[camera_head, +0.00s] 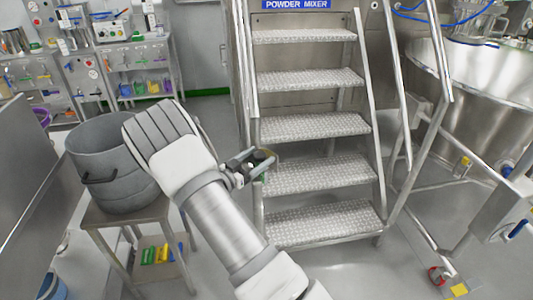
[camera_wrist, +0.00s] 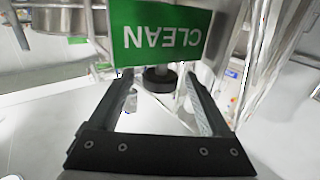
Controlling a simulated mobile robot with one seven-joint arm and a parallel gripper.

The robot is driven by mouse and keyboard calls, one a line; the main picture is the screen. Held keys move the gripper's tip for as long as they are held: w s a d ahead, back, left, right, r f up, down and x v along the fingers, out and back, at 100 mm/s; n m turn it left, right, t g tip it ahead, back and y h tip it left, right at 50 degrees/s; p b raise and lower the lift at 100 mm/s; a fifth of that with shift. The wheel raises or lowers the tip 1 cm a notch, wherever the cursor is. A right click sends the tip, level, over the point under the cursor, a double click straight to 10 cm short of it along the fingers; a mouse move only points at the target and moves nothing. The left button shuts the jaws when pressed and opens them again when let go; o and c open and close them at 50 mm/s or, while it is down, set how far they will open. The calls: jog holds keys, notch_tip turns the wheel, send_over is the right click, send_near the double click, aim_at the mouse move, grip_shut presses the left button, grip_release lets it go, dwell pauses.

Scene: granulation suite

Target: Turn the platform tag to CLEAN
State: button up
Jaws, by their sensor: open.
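The platform tag (camera_wrist: 160,35) is a green plate with white CLEAN lettering, upside down at the top of the wrist view. A round black knob (camera_wrist: 158,82) shows just below the tag's edge. My gripper (camera_wrist: 154,80) is open, with one finger on each side of the knob; I cannot tell whether either finger touches it. In the head view my gripper (camera_head: 262,160) is in front of the left side of the metal stairs (camera_head: 312,128). The tag cannot be made out clearly there.
A grey bucket (camera_head: 105,165) stands on a small metal table (camera_head: 97,218) at the left, beside my arm. A large steel vessel (camera_head: 485,85) is at the right. A shelf rack (camera_head: 130,60) stands at the back left. Some floor is open right of the stairs.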

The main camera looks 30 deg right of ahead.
aim_at(264, 153)
jog(key=shift+x, duration=2.1)
grip_shut()
